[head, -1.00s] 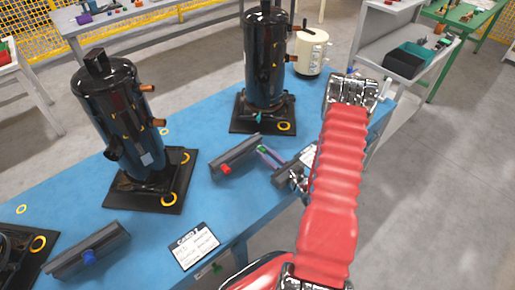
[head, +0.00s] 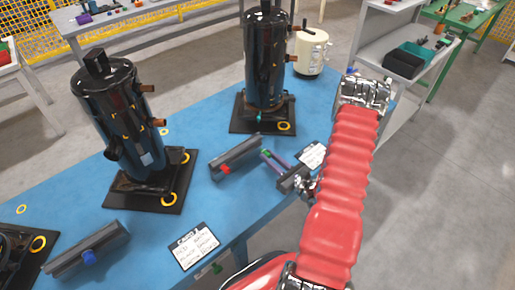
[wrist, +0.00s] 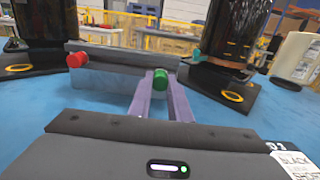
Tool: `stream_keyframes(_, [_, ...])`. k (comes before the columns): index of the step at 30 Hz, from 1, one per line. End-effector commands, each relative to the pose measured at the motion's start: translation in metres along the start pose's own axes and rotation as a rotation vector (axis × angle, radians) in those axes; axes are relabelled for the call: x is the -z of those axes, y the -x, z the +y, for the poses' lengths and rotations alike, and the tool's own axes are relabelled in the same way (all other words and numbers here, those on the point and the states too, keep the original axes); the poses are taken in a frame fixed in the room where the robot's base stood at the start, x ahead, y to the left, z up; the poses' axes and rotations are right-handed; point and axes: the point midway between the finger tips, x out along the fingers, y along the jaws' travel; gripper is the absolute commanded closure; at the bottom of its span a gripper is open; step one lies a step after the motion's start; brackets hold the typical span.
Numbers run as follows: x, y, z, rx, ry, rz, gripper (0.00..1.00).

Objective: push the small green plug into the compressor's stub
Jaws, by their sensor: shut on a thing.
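My gripper (wrist: 160,90) has two purple fingers, shut on the small green plug (wrist: 160,79) at their tips. In the head view the green plug (head: 266,153) is held over the blue table, right of the holder with the red plug. The nearer black compressor (head: 265,60) stands upright behind my gripper, with copper stubs (head: 292,58) on its right side. In the wrist view this compressor (wrist: 235,35) is right of and beyond the plug, its top cut off. The plug is apart from it. A second black compressor (head: 115,115) stands at left. Which stub is meant I cannot tell.
A dark holder (head: 245,151) with a red plug (head: 226,169) lies close left of my gripper. Another holder (head: 70,254) with a blue plug (head: 89,257) lies at front left. A cream canister (head: 312,50) stands behind. The blue table (head: 205,130) is clear between the compressors.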

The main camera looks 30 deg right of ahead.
Motion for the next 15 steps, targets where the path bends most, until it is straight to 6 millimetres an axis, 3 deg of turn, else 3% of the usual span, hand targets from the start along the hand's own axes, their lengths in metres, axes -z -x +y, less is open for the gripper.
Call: stream_keyframes(15, [0.0, 0.014, 0.0, 0.001, -0.001, -0.001, 1.0])
